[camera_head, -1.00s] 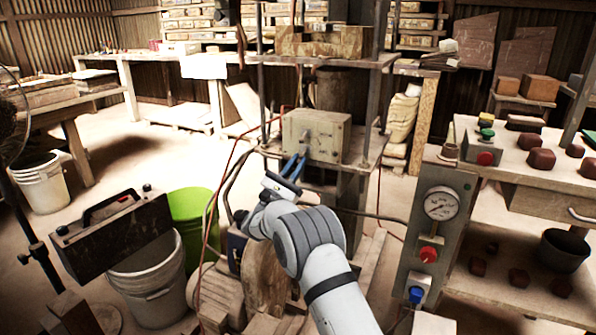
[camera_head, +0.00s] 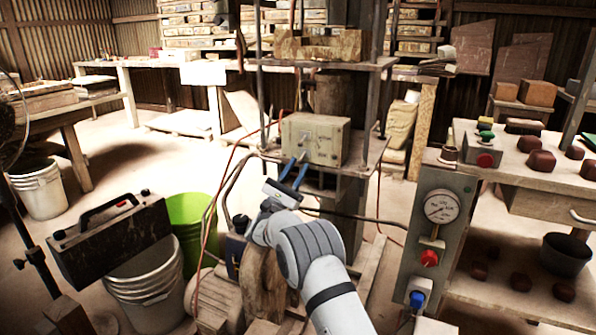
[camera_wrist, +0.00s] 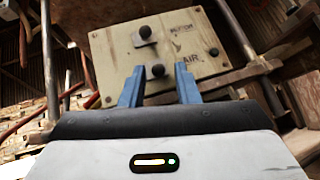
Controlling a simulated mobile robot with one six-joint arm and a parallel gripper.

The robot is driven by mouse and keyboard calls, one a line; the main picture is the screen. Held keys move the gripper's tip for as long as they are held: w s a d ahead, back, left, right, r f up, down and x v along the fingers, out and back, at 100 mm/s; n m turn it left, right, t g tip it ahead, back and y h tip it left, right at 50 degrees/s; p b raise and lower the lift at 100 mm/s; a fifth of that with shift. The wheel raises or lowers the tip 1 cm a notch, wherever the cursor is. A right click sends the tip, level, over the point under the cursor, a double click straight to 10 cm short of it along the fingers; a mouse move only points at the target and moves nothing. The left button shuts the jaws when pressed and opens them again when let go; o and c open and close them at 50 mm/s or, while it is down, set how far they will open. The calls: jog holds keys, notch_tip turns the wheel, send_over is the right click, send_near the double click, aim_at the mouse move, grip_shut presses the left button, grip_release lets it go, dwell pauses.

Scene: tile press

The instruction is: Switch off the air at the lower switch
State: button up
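The pale control box (camera_head: 330,141) is mounted on the press frame in the head view, and its face fills the upper middle of the wrist view (camera_wrist: 112,50). It carries an upper switch (camera_wrist: 145,33) near the "MOTOR" label and a lower switch (camera_wrist: 158,70) near the "AIR" label. In the wrist view, the lower knob shows between the fingertips of my gripper (camera_wrist: 160,75). I cannot tell whether they touch it.
A small dark button (camera_wrist: 213,52) sits at the box's right side. Hoses and a red cable (camera_head: 226,180) run left of my arm. A gauge panel (camera_head: 424,262) with red and blue knobs stands at right. Buckets (camera_head: 147,288) stand at left.

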jog(key=shift+o, duration=0.6)
jog(key=shift+a, duration=0.1)
jog(key=p+v, duration=0.2)
jog(key=v, duration=0.5)
jog(key=shift+s+f, duration=0.2)
jog(key=shift+f, duration=0.1)
jog(key=shift+a, duration=0.15)
